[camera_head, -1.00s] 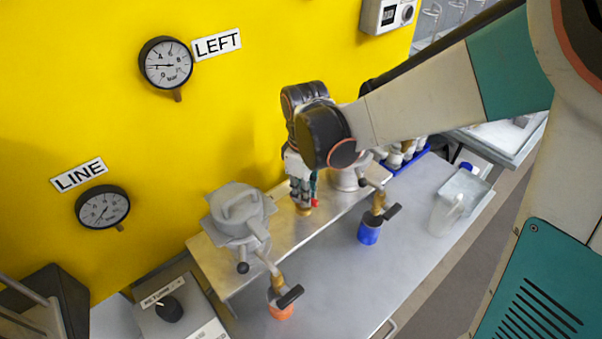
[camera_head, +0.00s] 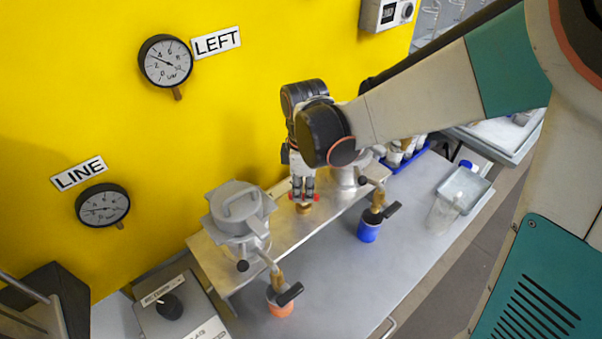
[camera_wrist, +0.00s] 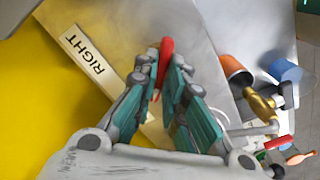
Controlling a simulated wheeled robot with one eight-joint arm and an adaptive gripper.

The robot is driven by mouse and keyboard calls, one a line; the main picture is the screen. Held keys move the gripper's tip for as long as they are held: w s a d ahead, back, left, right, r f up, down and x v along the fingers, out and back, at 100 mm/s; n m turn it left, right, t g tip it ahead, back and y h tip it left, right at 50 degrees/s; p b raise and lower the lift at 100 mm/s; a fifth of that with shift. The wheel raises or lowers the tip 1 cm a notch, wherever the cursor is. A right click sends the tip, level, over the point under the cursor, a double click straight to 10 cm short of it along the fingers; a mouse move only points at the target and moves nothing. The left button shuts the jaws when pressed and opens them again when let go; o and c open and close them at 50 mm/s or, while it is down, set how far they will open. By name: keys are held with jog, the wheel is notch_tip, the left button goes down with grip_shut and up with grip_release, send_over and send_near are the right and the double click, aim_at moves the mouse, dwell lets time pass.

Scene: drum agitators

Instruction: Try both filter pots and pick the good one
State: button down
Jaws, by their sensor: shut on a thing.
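The left filter pot (camera_head: 238,210) is grey with a clamped lid and stands on a metal shelf. The other pot (camera_head: 349,178) is mostly hidden behind my arm. My gripper (camera_head: 303,196) is between the pots, pointing down, shut on a red valve handle (camera_wrist: 166,56) above a brass body (camera_head: 304,209). The LEFT gauge (camera_head: 165,61) needle points up and left, near 4. The LINE gauge (camera_head: 103,206) needle points left, near 2. A blue cup (camera_head: 369,231) and an orange cup (camera_head: 281,306) stand under brass outlet taps. A RIGHT label (camera_wrist: 87,55) shows in the wrist view.
A control box (camera_head: 178,310) with a black knob is at the lower left. A clear jug (camera_head: 444,212) stands at the bench's right side. A blue tray (camera_head: 407,159) with bottles is behind. The bench middle is clear between the cups.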

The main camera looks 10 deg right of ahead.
jog(key=c, duration=1.7)
grip_release()
jog(key=shift+o, duration=0.2)
